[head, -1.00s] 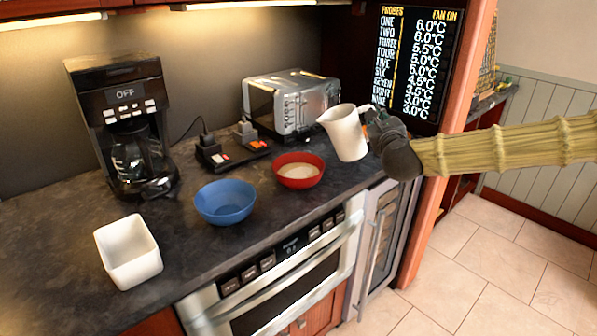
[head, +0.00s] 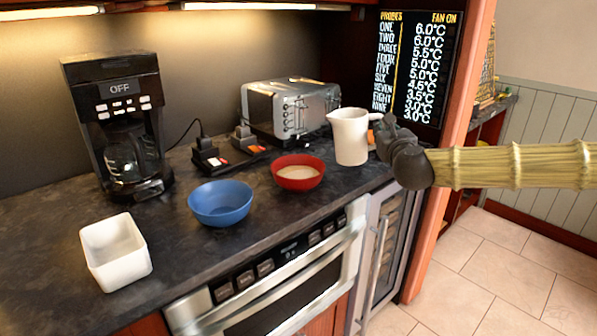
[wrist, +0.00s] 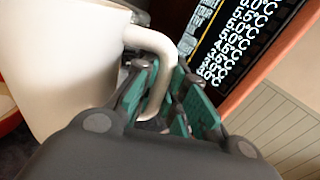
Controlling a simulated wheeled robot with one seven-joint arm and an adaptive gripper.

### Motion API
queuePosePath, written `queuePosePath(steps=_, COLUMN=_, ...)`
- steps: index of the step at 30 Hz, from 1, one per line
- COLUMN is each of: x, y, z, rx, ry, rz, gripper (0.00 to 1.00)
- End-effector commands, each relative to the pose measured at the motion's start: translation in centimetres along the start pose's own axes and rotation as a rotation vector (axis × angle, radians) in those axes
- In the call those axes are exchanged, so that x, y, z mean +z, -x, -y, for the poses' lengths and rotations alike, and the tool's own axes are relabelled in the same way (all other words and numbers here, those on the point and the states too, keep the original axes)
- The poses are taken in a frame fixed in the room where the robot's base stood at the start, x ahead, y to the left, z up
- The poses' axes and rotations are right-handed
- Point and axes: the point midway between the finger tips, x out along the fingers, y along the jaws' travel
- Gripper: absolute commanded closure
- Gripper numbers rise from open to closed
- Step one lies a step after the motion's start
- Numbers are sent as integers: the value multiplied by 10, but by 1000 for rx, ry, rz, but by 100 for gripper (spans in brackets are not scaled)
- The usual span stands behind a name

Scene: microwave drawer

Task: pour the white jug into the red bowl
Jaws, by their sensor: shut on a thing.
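The white jug (head: 350,137) is upright just to the right of the red bowl (head: 298,178) in the head view. My gripper (head: 383,130) is shut on the jug's handle, which shows between the green-padded fingers (wrist: 160,92) in the wrist view. The jug's base is at or close above the counter; I cannot tell if it touches. The red bowl stands on the counter and holds a pale, cream-coloured content. In the wrist view the jug (wrist: 60,65) fills the upper left, and its inside is not visible.
A blue bowl (head: 221,203) and a white square container (head: 116,252) stand left of the red bowl. A toaster (head: 290,110) and black power blocks (head: 225,150) are behind it. A coffee maker (head: 120,125) is at the back left. The counter's front edge is close to the bowls.

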Motion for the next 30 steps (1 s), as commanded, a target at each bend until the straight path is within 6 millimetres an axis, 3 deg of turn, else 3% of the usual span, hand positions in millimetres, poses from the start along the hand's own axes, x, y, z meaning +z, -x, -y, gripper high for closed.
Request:
queuePosePath(steps=21, x=41, y=0, z=4, rx=-1, ry=1, rz=3, gripper=100)
queuePosePath(steps=30, x=42, y=0, z=4, rx=0, ry=1, rz=2, gripper=100)
